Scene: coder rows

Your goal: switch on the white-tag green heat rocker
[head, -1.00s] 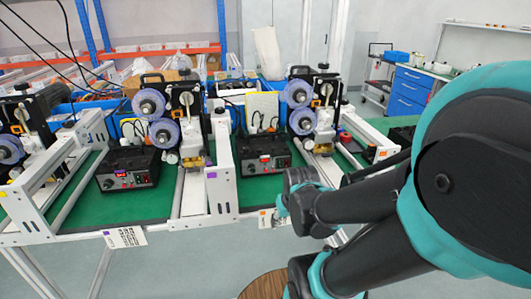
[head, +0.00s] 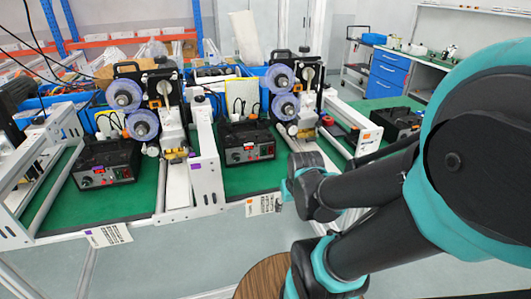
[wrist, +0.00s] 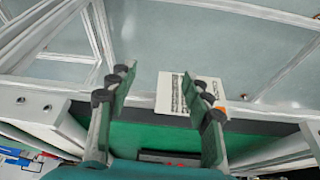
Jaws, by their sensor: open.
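My gripper (wrist: 158,82) is open and empty in the wrist view, its two fingers apart over the front edge of the green bench mat (wrist: 135,136). In the head view my gripper's end is mostly hidden behind its own links, at the bench's front edge. A black control box (head: 248,143) with a small display and knobs stands on the mat behind it. Another black control box (head: 107,164) with a red lit display stands farther left. A dark box edge with red marks (wrist: 172,160) shows at the bottom of the wrist view. I cannot make out a white tag or green rocker.
Machines with purple-rimmed rollers (head: 142,124) stand behind the boxes. A white upright frame plate (head: 206,170) with a purple tag stands between the bays. A printed card (head: 110,235) hangs at the front edge. A third black box (head: 397,122) stands farther right.

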